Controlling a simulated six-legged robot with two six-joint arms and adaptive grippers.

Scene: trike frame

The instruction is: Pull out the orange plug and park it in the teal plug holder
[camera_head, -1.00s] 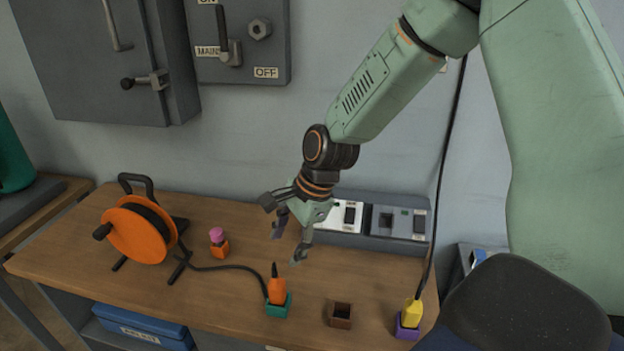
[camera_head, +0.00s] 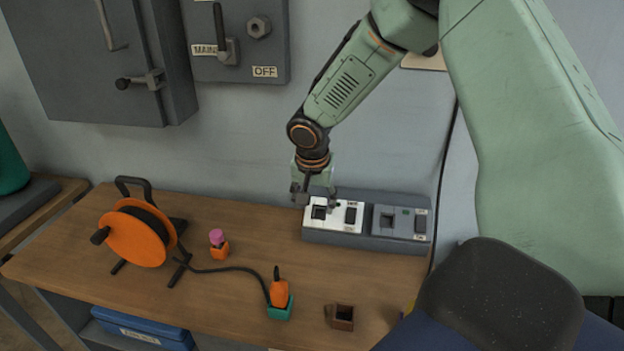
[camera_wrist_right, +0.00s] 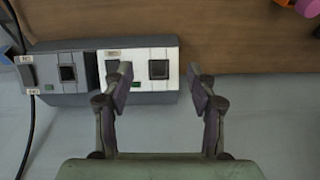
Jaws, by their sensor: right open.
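The orange plug (camera_head: 279,292) stands upright in the teal plug holder (camera_head: 279,312) near the front of the bench. A black cable runs from it to the orange reel. My right gripper (camera_head: 318,204) is open and empty at the white socket panel (camera_head: 347,217), behind and apart from the plug. In the right wrist view, the open fingers (camera_wrist_right: 160,92) are in front of the white panel (camera_wrist_right: 147,83), with nothing between them. The plug and holder do not show clearly there. My left gripper is not in view.
The orange cable reel (camera_head: 135,238) stands at the left. A small orange block with a pink top (camera_head: 219,245) is behind the plug. A brown holder (camera_head: 341,317) stands to its right. A grey socket panel (camera_head: 400,222) adjoins the white one. My arm covers the bench's right end.

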